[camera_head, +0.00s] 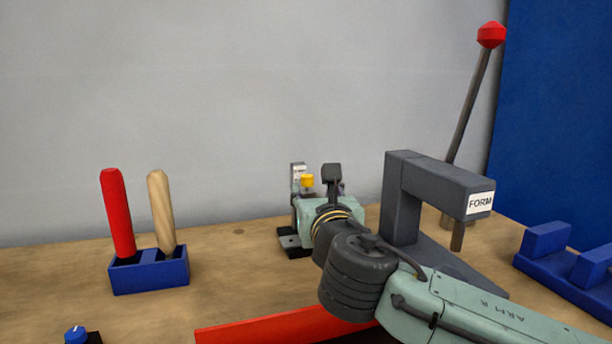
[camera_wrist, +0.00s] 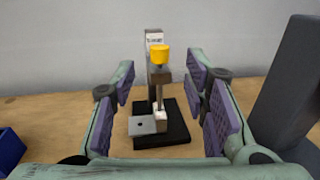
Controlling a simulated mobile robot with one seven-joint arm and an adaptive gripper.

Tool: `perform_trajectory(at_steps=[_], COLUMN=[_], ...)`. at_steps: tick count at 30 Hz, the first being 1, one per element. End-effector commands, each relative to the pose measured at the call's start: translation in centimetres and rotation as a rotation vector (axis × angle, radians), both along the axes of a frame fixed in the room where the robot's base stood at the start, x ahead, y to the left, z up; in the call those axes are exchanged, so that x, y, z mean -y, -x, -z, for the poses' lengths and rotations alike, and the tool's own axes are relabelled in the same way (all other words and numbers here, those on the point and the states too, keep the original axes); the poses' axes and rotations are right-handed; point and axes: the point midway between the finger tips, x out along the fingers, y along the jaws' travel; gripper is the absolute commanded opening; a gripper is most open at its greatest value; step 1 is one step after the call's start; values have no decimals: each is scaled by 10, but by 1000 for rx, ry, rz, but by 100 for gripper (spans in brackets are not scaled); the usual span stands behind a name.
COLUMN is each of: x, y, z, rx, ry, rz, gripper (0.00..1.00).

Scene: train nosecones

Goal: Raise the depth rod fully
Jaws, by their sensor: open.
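The depth rod is a thin grey upright rod (camera_wrist: 159,96) with a yellow knob (camera_wrist: 160,54) on top, on a small gauge stand with a black base (camera_wrist: 174,126). In the wrist view the rod's lower end is near a light grey block (camera_wrist: 146,125) on the base. In the head view the yellow knob (camera_head: 307,181) shows, and my gripper (camera_head: 332,172) hides part of the stand. My gripper (camera_wrist: 163,98) is open in the wrist view, its purple-padded fingers either side of the stand. It touches nothing that I can see.
A dark grey FORM press (camera_head: 425,185) with a red-knobbed lever (camera_head: 480,75) stands right of the stand. A blue holder (camera_head: 150,272) with a red and a wooden handle is at left. A blue rack (camera_head: 565,262) is at right. The wall is behind.

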Motion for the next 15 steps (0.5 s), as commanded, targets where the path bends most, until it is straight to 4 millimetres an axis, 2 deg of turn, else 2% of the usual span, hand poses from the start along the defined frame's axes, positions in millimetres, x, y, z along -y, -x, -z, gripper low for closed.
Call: perform_trajectory(at_steps=[9, 15], x=[-11, -13], y=[-59, -80], z=[-1, -1], rx=[-1, 0], ry=[-1, 0], rz=[-2, -1], gripper=[41, 41])
